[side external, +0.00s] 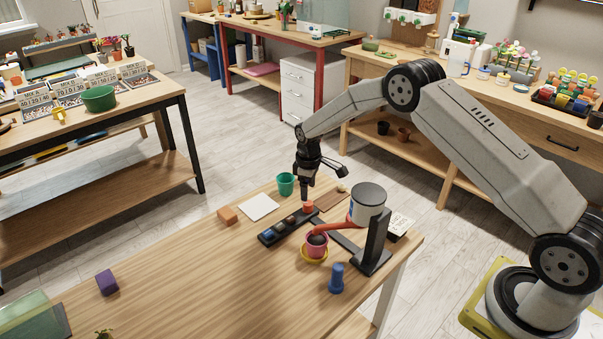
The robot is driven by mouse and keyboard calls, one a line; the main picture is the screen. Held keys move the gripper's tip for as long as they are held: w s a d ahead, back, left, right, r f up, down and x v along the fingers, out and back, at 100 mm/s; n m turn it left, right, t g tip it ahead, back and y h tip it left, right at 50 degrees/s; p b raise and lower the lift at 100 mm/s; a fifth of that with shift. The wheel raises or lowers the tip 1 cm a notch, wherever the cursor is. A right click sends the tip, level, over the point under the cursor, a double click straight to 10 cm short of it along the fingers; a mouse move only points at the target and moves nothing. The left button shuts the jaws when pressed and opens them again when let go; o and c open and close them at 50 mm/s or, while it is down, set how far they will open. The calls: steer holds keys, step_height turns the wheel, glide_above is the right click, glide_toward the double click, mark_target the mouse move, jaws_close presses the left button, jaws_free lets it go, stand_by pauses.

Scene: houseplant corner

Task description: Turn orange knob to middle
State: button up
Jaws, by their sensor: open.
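The orange knob (308,207) is at the far right end of a black panel (265,241) that carries several knobs in a row, among them a blue one (269,235). The panel lies on the wooden table (190,268). My gripper (306,199) points straight down right over the orange knob. It is open, with its fingertips at or just above the knob; I cannot tell whether they touch it. The knob is small here, and its pointer direction cannot be made out.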

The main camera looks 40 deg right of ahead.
mark_target(308, 203)
steer(key=shift+f, duration=3.15)
jaws_close()
